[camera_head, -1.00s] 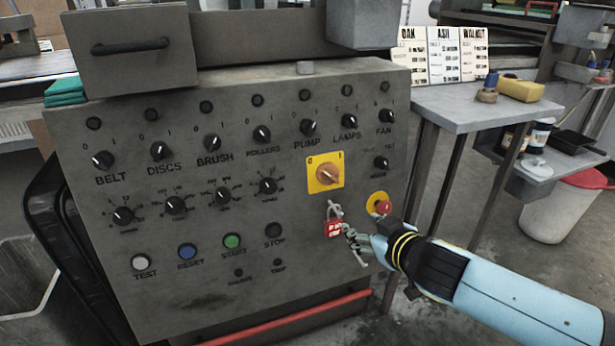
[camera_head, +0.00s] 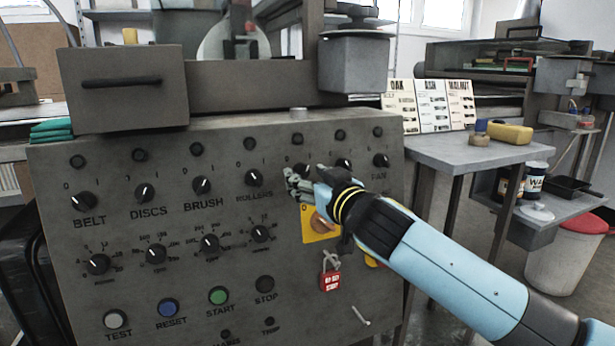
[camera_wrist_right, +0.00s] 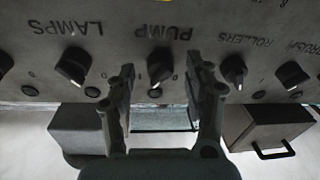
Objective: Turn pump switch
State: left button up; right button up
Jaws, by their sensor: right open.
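The pump switch is a black knob on the grey control panel (camera_head: 180,275). In the right wrist view, which is upside down, the pump knob (camera_wrist_right: 160,68) sits under the word PUMP, between the two fingers of my right gripper (camera_wrist_right: 162,88). The fingers are open on either side of it, with gaps showing. In the head view my right gripper (camera_head: 300,183) is in front of the pump position and mostly hides the knob and its label. My left gripper is not in view.
The rollers knob (camera_head: 253,178) and fan knob (camera_head: 381,160) flank the gripper; the lamps knob (camera_wrist_right: 73,66) is close too. Below are the orange main switch on a yellow plate (camera_head: 309,232), partly covered by my arm, and a red padlock (camera_head: 330,280). A side table (camera_head: 450,150) stands right.

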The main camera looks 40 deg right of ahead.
jog(key=shift+w, duration=0.4)
grip_shut()
